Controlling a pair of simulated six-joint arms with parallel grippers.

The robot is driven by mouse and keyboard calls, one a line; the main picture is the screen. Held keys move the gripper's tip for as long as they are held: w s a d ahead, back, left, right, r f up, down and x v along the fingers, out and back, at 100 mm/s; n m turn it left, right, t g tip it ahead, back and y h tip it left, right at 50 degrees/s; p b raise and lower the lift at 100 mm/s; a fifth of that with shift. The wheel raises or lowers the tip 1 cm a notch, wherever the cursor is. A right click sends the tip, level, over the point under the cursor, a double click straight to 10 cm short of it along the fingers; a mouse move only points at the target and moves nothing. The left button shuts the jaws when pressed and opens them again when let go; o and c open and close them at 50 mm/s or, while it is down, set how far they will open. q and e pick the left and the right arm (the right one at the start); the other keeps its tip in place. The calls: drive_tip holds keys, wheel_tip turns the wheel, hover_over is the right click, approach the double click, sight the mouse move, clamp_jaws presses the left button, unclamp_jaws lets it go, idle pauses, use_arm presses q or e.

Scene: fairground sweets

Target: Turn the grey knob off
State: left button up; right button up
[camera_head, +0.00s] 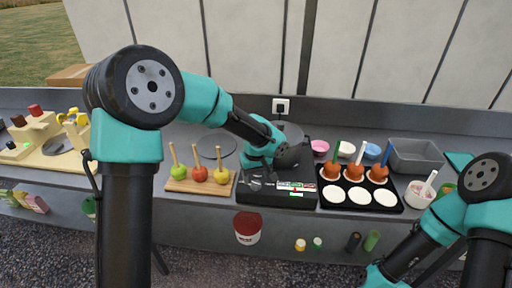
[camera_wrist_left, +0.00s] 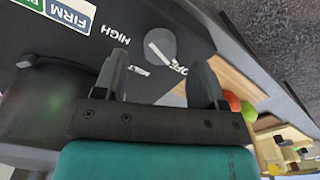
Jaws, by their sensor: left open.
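The grey knob (camera_wrist_left: 161,46) is a round dial with a white line on the dark front panel (camera_wrist_left: 95,25), in the left wrist view. The lettering OFF, MELT and HIGH is around it. One end of the white line lies close to OFF; I cannot tell which end is the pointer. My left gripper (camera_wrist_left: 160,82) is open and empty, its two fingers apart with the knob beyond and between their tips. In the head view my left gripper (camera_head: 262,174) is over the left part of the stove panel (camera_head: 301,202), and the knob cannot be made out.
A dark pot (camera_head: 292,146) stands right behind my left gripper. A wooden board (camera_head: 177,185) with apples on sticks is just left of the panel. A black tray (camera_head: 325,203) with coated apples is just right. My right arm is at the lower right, its gripper out of frame.

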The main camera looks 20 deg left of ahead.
sight(256, 183)
use_arm(q)
wheel_tip(256, 183, up, 15)
drive_tip(key=shift+f, duration=0.2)
drive_tip(key=shift+f, duration=0.1)
